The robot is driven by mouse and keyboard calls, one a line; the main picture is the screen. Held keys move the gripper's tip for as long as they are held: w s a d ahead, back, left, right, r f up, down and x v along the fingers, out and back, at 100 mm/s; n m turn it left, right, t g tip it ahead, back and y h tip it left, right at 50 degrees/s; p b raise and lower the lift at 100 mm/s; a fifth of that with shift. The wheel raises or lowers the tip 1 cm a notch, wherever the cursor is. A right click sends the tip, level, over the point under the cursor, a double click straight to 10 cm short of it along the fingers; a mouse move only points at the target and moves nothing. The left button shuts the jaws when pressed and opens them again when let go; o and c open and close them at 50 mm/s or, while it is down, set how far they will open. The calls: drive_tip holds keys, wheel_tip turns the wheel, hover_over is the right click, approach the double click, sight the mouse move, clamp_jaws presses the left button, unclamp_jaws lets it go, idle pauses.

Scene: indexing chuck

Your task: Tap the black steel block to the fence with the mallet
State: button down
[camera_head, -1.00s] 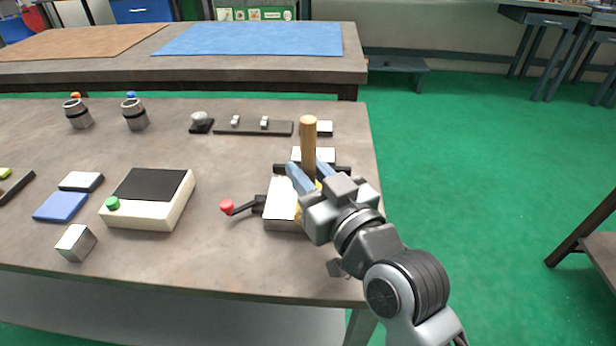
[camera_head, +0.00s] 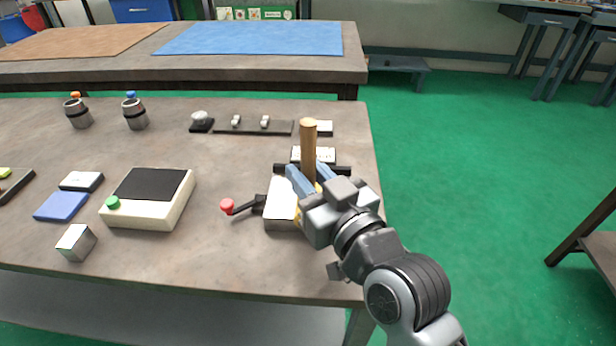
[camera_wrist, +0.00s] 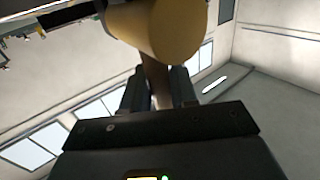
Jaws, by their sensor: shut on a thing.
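My gripper (camera_head: 308,178) is shut on the mallet, whose wooden handle (camera_head: 308,145) stands nearly upright between the fingers. The yellow mallet head (camera_wrist: 165,28) shows large in the wrist view; in the head view it is mostly hidden by my gripper. Below and left of the gripper is a white-topped metal fixture (camera_head: 282,207) with a red-knobbed lever (camera_head: 228,206). A dark bar (camera_head: 280,169) runs behind the handle, partly hidden; I cannot tell whether it is the fence or the black steel block. Contact between head and block is hidden.
A cream box with a black top (camera_head: 153,185) and green button, a metal cube (camera_head: 76,242) and a blue pad (camera_head: 61,206) lie left. A dark rail (camera_head: 255,128) and two metal canisters (camera_head: 134,114) stand behind.

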sight(307, 153)
drive_tip(key=shift+w+r, duration=0.15)
drive_tip(key=shift+w, duration=0.15)
drive_tip(key=shift+s, duration=0.15)
drive_tip(key=shift+s, duration=0.45)
drive_tip(key=s+r+p, duration=0.1)
drive_tip(key=r+p, duration=0.1)
drive_tip(key=s+r+p, duration=0.1)
drive_tip(key=r+p, duration=0.1)
drive_tip(key=s+r+p, duration=0.1)
drive_tip(key=r+p, duration=0.2)
idle(0.6)
